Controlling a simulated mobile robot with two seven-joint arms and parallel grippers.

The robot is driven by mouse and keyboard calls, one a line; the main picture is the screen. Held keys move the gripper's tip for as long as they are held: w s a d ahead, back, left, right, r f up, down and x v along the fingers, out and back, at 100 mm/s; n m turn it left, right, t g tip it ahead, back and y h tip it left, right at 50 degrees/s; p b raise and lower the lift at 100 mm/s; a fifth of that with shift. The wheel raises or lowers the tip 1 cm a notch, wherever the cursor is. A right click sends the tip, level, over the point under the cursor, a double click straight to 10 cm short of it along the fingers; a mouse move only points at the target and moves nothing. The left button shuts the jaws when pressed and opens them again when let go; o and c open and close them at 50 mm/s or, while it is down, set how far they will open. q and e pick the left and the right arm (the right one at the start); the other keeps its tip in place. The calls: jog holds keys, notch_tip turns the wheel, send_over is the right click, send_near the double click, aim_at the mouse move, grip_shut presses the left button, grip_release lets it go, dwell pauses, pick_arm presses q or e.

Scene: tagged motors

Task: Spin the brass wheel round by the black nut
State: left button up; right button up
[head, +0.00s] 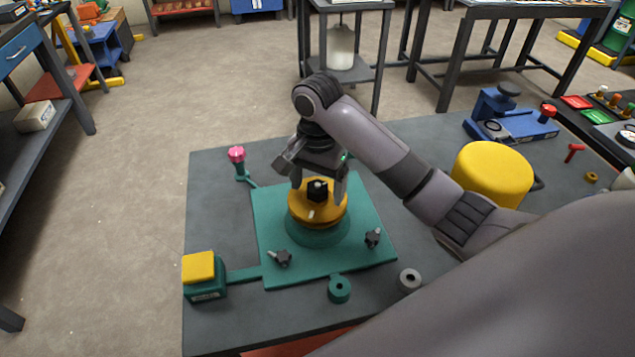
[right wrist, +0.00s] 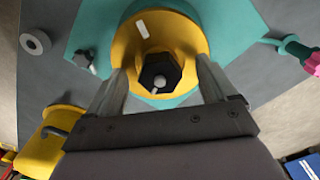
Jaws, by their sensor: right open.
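The brass wheel (head: 304,214) sits on a round teal base on the teal plate (head: 345,264). It has a white mark on its top. The black nut (head: 317,191) stands at the wheel's centre with a pale stud end on top. My right gripper (head: 318,194) is open above the wheel, its fingers pointing down on either side of the nut. In the right wrist view the brass wheel (right wrist: 190,33) and the black nut (right wrist: 160,73) lie between and just beyond the open fingers (right wrist: 165,88). I cannot tell whether the fingers touch the nut. My left gripper is not in view.
Dark knobs (head: 283,257) (head: 373,238) sit on the plate. A yellow-topped teal box (head: 199,268) and a pink-topped post (head: 237,156) stand at its left. A grey ring (head: 410,280) and a teal ring (head: 340,289) lie in front. A yellow cylinder (head: 492,173) stands right.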

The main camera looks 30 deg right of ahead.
jog(key=n, duration=0.3)
jog(key=shift+n, duration=0.4)
jog(key=n, duration=0.3)
jog(key=shift+n, duration=0.3)
jog(key=n, duration=0.7)
